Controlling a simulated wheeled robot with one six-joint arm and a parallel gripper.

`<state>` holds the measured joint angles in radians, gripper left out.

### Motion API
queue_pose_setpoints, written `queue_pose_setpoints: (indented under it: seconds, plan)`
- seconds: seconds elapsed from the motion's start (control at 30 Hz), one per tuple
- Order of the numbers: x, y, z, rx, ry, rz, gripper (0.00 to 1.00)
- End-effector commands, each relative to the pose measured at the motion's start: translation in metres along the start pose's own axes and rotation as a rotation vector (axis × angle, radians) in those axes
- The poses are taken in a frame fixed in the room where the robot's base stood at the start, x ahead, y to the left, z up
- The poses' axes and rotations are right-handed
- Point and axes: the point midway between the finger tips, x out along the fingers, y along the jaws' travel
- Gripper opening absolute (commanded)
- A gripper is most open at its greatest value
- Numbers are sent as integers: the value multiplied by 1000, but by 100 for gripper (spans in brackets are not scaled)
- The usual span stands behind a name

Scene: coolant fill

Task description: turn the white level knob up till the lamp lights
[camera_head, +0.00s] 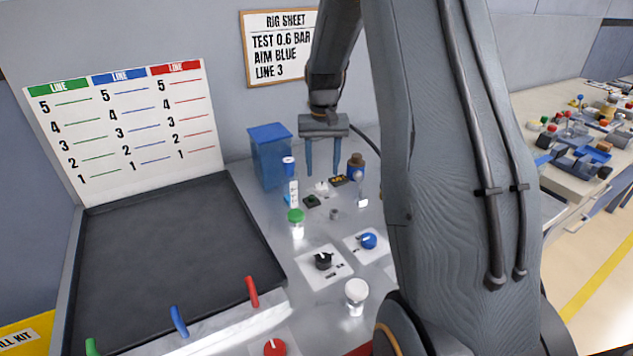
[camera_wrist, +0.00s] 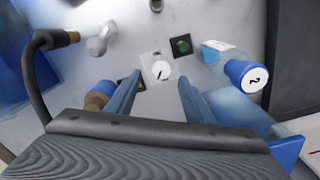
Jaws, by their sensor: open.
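The white level knob (camera_wrist: 160,70) is a small round dial with a dark pointer line, on a pale square plate. It also shows small in the head view (camera_head: 322,187). A dark green lamp (camera_wrist: 182,46) in a black square mount sits beside it; in the head view the lamp (camera_head: 312,201) also looks dark. My gripper (camera_head: 323,173) is open and points down above the knob. In the wrist view my two blue fingers (camera_wrist: 159,86) stand apart on either side of the knob, with nothing between them. I cannot tell the exact height gap.
A blue-capped bottle (camera_wrist: 248,76) stands close to one finger and a brown bottle (camera_head: 355,167) close to the other. A blue bin (camera_head: 270,155) stands behind. A green-capped jar (camera_head: 296,223), black knob (camera_head: 323,261) and blue knob (camera_head: 369,240) are nearer the front.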

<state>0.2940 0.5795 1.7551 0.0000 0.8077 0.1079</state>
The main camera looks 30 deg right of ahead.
Motion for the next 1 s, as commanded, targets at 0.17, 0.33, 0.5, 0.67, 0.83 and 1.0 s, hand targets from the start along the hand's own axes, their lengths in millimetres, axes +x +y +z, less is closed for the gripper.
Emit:
queue_pose_setpoints:
  seconds: [0.17,0.33,0.5,0.67,0.83,1.0]
  plan:
    - [28,-1,2,-3,-3,0,48]
    - [48,-2,2,-3,-2,0,48]
    - [57,-2,1,-4,1,0,48]
    - [58,-2,1,-4,1,0,48]
    - [58,-2,1,-4,1,0,34]
    - [58,-2,1,-4,1,0,7]
